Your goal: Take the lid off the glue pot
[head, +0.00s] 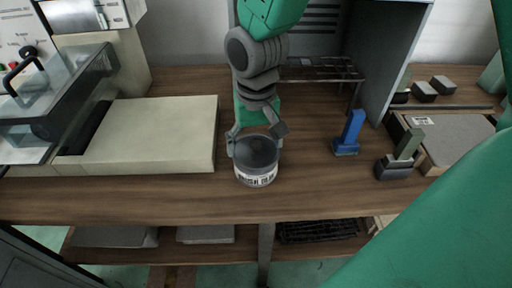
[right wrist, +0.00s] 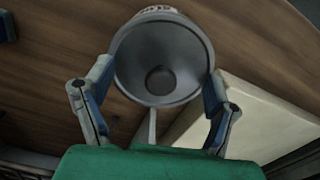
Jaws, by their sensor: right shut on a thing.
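The glue pot (head: 256,179) is a short round grey pot with a white printed label, upright near the front of the wooden bench. Its dark grey lid (head: 256,153) is on top. In the right wrist view the lid (right wrist: 150,95) is a grey disc with a round dark knob in the middle. My right gripper (head: 257,136) reaches in from behind, its fingers shut on opposite sides of the lid. The fingers (right wrist: 152,88) also straddle the lid in the right wrist view. Whether they also touch the pot wall is unclear. My left gripper is not in view.
A pale machine bed (head: 155,135) stands left of the pot. A blue-handled tool (head: 349,135), a green-handled tool (head: 400,160) and a wooden tray (head: 428,165) with a grey panel are at right. A grey cabinet and wire rack (head: 318,70) stand behind. The bench front is clear.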

